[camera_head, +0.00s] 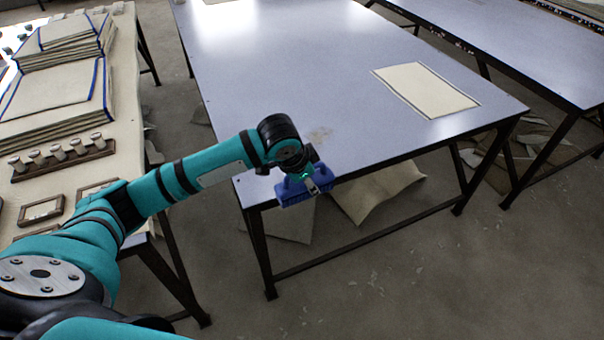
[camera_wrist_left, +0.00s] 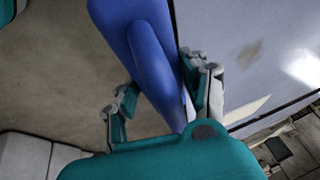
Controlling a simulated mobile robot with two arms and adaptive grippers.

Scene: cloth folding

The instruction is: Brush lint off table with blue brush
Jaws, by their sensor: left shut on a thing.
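The blue brush (camera_head: 294,191) is at the near left part of the table's front edge, overlapping that edge in the head view. My left gripper (camera_head: 314,182) is shut on its handle. In the left wrist view the fingers (camera_wrist_left: 162,95) sit on both sides of the blue handle (camera_wrist_left: 150,60). The lint (camera_head: 320,135) is a faint tan patch on the grey-blue table (camera_head: 270,60), a little behind the brush. It also shows in the left wrist view as a brownish smudge (camera_wrist_left: 250,55). Whether the bristles touch anything is hidden. My right gripper is not in view.
A cream cloth (camera_head: 426,89) lies flat on the table's right side. A left side table holds cloth stacks (camera_head: 55,95), a wooden rack of pegs (camera_head: 62,157) and small frames (camera_head: 42,210). Cloth pieces (camera_head: 375,192) lie on the floor underneath. Most of the tabletop is clear.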

